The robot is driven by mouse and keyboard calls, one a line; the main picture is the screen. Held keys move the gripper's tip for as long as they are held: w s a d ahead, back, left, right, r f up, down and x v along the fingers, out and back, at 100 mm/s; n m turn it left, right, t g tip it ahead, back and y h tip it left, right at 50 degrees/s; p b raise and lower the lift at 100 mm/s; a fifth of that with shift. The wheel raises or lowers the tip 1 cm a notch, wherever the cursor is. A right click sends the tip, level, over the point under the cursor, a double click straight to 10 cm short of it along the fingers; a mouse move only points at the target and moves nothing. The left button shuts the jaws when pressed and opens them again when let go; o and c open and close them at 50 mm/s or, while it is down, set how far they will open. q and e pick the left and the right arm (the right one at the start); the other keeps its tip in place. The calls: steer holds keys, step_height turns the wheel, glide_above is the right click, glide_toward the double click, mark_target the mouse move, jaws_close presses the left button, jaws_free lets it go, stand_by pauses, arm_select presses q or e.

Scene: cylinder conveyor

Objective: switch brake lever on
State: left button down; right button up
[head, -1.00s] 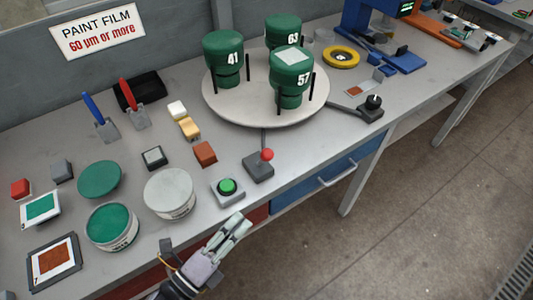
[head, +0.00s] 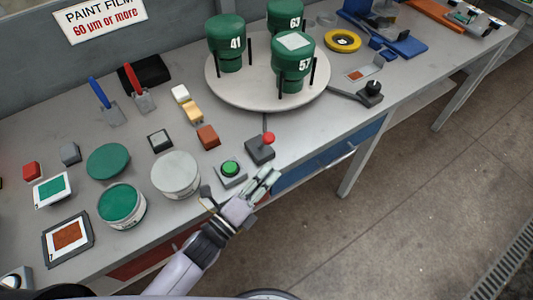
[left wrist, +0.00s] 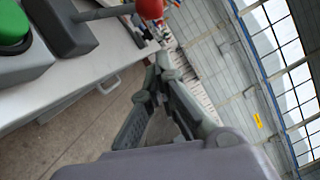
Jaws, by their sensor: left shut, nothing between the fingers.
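The brake lever is a small dark grey base (head: 258,153) with a short stick and a red ball knob (head: 268,138), near the table's front edge. Its knob also shows at the top of the left wrist view (left wrist: 150,8), with the stick leaning out from its base. My left gripper (head: 271,174) is shut and empty. It hovers at the table's front edge, just in front of the lever and apart from it. In the left wrist view, its fingers (left wrist: 166,62) meet below the red knob. My right gripper is not in view.
A green push button (head: 230,168) sits just left of the lever. A white-lidded can (head: 175,173) stands farther left. Behind the lever is a round turntable (head: 235,92) with green containers. A black knob box (head: 373,88) is to the right. Free air lies before the table.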

mark_target(266, 139)
arm_select(q)
steer(key=shift+w+a+r+p, duration=0.1)
steer(key=shift+w+r+p, duration=0.15)
steer(key=shift+w, duration=0.4)
steer(key=shift+w+a+r+p, duration=0.1)
steer(key=shift+w+r+p, duration=0.1)
steer(key=shift+w, duration=0.45)
steer(key=shift+w+r+p, duration=0.15)
steer(key=shift+w+p, duration=0.1)
steer(key=shift+w, duration=0.4)
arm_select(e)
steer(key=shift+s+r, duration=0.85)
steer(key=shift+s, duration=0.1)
arm_select(q)
steer(key=shift+r, duration=0.1)
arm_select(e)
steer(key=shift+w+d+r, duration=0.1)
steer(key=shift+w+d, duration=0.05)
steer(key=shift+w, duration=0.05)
arm_select(q)
steer(key=shift+w+a+r+n+p, duration=0.2)
steer(key=shift+r+n+p, duration=0.1)
steer(key=shift+p, duration=0.25)
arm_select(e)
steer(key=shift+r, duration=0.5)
